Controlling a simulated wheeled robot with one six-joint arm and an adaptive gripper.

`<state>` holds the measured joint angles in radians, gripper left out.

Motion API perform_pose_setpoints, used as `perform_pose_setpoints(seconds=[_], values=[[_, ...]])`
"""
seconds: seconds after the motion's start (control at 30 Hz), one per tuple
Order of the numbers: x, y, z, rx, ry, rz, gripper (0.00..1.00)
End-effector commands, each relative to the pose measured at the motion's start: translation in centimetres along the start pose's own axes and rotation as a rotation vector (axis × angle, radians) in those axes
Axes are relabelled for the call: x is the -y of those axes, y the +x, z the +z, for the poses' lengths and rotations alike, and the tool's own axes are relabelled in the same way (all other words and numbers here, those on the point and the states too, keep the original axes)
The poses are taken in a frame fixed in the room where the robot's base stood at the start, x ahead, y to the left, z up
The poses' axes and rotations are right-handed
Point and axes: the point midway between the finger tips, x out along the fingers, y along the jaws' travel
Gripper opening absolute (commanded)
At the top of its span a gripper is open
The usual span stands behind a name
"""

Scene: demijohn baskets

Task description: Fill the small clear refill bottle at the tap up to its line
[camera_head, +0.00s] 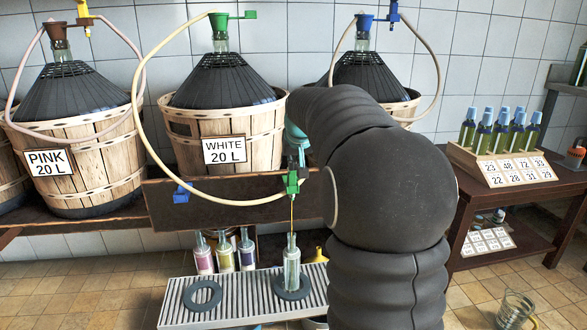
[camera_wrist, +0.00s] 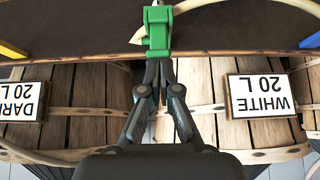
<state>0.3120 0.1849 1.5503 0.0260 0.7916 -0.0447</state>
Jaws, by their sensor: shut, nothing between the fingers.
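The small clear refill bottle (camera_head: 291,268) stands upright on a dark ring (camera_head: 306,290) on the ribbed drip tray, under the green tap (camera_head: 292,182). A thin pale stream runs from the tap down to the bottle's neck. The bottle looks pale; its fill level and line are too small to make out. The green tap also shows in the wrist view (camera_wrist: 157,30). My gripper (camera_wrist: 158,68) is shut and empty, its fingertips at the tap, seemingly touching it. In the head view my arm hides most of the gripper.
The drip tray (camera_head: 240,309) has a second, empty ring (camera_head: 202,295) at left. Several coloured bottles (camera_head: 225,252) stand behind it. The WHITE basket demijohn (camera_head: 225,125) is above, with a hose to the tap. A rack of bottles (camera_head: 500,165) and a glass (camera_head: 514,310) are at right.

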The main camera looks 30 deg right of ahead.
Motion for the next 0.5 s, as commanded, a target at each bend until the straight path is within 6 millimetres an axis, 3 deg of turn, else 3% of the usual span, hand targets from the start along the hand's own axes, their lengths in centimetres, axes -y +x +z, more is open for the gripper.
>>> perform_pose_setpoints(seconds=[0.03,0.5], values=[[0.0,0.7,0.7,-0.022,0.000,0.000,0.00],[0.0,1.0,1.8,-0.190,0.001,0.000,0.00]])
